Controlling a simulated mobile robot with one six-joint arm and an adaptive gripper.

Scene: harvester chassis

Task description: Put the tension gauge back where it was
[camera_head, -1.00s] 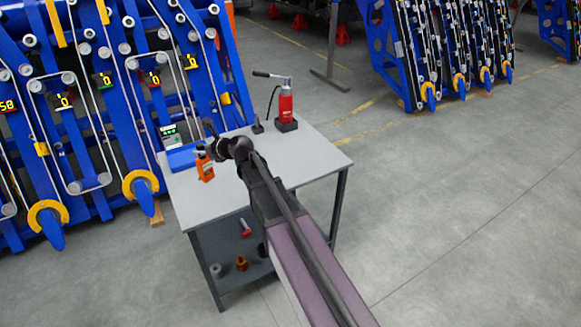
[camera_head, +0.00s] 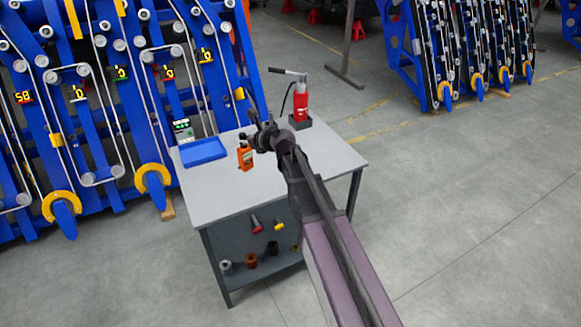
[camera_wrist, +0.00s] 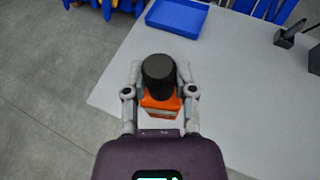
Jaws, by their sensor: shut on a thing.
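My gripper (camera_wrist: 160,95) is shut on an orange object with a round black top. The orange object (camera_head: 245,158) shows under my gripper (camera_head: 255,137) in the head view, upright, over the left part of the table; whether its bottom touches the table I cannot tell. In the wrist view, the black top (camera_wrist: 158,72) sits between the fingers. A small device with a green lit display (camera_head: 183,129) stands at the table's back left, behind the blue tray. Neither carries a readable name, so I cannot tell which is the tension gauge.
The blue tray (camera_head: 204,151) looks empty on the grey table (camera_head: 225,190). A red jack-like tool (camera_head: 301,105) stands at the back right. Blue frames with rollers (camera_head: 110,90) rise behind. Small parts lie on the lower shelf. The table's front is clear.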

